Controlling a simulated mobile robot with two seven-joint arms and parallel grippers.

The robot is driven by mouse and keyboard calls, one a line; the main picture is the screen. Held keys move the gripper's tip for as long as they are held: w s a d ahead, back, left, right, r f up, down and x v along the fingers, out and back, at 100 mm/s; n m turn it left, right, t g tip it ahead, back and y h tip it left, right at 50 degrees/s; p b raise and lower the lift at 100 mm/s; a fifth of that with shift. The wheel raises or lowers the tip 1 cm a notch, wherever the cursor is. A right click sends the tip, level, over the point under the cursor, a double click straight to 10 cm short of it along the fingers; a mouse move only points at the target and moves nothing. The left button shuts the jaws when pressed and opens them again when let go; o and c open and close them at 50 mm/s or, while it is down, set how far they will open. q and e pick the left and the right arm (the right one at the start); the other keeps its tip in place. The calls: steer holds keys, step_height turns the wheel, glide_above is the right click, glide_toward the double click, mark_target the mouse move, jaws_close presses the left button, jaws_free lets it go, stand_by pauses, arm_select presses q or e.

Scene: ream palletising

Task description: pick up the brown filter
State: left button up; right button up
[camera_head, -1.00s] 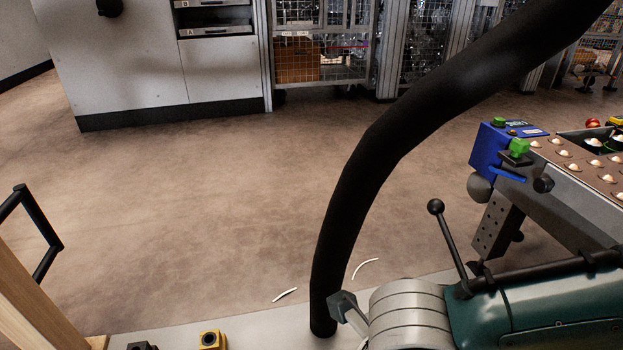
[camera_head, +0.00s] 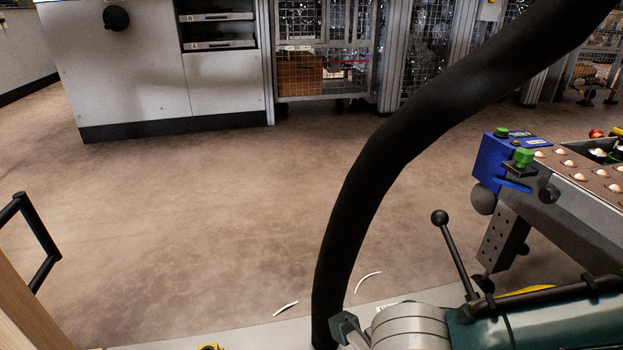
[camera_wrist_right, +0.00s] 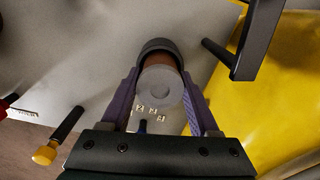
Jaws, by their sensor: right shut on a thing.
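In the right wrist view, the brown filter (camera_wrist_right: 160,69) is a short cylinder with a brown band and a pale grey round end facing the camera. A dark round collar (camera_wrist_right: 157,45) surrounds its far end; I cannot tell whether it is part of the filter or a seat. My right gripper (camera_wrist_right: 161,88) has its two purple fingers closed on the filter's sides. A pale surface lies behind it, but any gap between them is unclear. The filter and both grippers are out of the head view.
In the right wrist view, a yellow panel (camera_wrist_right: 285,90) and a black handle (camera_wrist_right: 258,40) are close on the right. A lever with a yellow knob (camera_wrist_right: 45,154) is at lower left.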

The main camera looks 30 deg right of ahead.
jaws_close()
